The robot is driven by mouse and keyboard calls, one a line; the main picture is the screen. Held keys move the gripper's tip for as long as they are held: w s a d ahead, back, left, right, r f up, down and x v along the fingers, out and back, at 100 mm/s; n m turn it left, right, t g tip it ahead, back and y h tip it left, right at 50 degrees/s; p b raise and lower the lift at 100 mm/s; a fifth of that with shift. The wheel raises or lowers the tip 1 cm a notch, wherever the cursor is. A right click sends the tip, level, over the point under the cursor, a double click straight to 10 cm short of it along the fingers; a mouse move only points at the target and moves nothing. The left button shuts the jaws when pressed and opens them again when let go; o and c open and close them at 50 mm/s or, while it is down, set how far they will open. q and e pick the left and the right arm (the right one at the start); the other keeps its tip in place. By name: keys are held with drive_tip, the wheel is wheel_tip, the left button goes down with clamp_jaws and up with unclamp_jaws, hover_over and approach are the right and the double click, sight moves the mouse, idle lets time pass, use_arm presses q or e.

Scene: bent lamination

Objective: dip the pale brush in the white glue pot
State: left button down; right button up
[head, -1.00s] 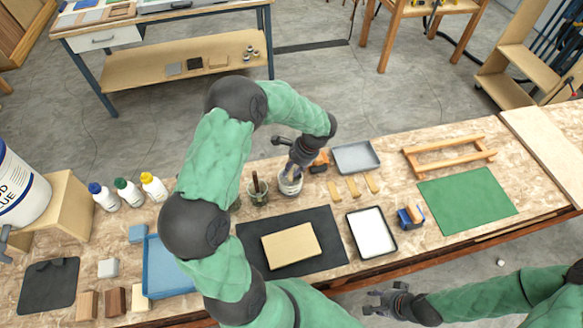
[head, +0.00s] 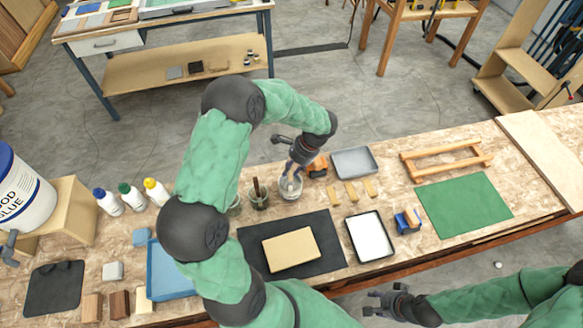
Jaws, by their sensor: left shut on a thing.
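The white glue pot (head: 290,193) stands on the workbench, just left of the small pale wooden pieces. My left gripper (head: 293,168) is directly above the pot, pointing down and shut on the pale brush (head: 290,181). Only a little of the brush shows, at the pot's mouth; the gripper hides the rest. I cannot tell how deep its tip is. My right gripper (head: 374,302) is off the front edge of the bench, away from the pot, and its finger opening is too small to tell.
A jar with a dark-handled brush (head: 258,194) stands close left of the pot. A grey tray (head: 355,161) lies behind right. A black mat (head: 328,223) with a tan board (head: 292,249) lies in front. A white-filled tray (head: 370,237) is to the right.

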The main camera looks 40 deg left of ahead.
use_arm(q)
drive_tip(key=shift+r+p, duration=2.3)
drive_tip(key=shift+r, duration=1.3)
